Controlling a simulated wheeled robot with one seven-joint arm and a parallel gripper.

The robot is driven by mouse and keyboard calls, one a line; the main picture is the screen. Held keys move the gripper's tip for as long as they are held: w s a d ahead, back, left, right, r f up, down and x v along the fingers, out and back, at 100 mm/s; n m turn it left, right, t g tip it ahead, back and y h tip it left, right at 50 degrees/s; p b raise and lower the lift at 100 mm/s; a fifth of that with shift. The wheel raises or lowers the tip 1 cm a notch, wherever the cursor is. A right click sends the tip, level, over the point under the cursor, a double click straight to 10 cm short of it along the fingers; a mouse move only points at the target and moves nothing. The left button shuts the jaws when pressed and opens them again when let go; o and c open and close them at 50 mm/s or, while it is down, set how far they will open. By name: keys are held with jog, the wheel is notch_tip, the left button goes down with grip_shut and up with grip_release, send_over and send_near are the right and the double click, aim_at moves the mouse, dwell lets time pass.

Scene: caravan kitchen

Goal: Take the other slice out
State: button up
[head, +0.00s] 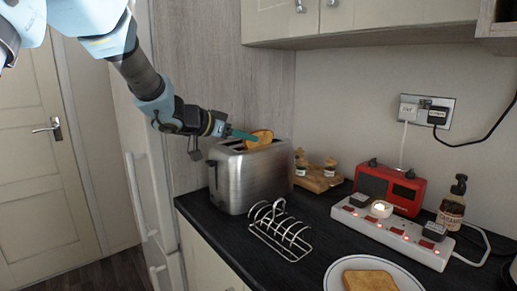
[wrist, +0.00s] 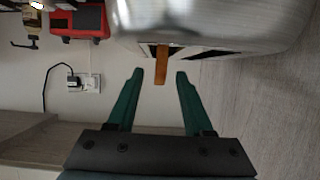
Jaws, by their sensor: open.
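A steel toaster (head: 245,182) stands on the dark worktop. A browned slice (head: 259,139) sticks up out of its top; the slice shows edge-on in the wrist view (wrist: 161,64). My gripper (head: 248,135) is at the toaster's top beside this slice. In the wrist view its green fingers (wrist: 159,75) are apart, with the slice's edge lined up between the tips and clear space on each side. Another slice (head: 370,280) lies on a white plate (head: 333,275) at the bottom of the head view. The slot interiors are mostly hidden.
An empty wire toast rack (head: 281,232) stands in front of the toaster. A wooden board with small jars (head: 318,178), a red radio (head: 390,188), a white power strip (head: 390,235) and a brown bottle (head: 452,205) stand to the right. Cupboards (head: 360,18) hang above.

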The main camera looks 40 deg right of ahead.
aim_at(266, 136)
jog(key=p+x, duration=0.1)
jog(key=x, duration=0.3)
jog(key=shift+d, duration=0.4)
grip_shut()
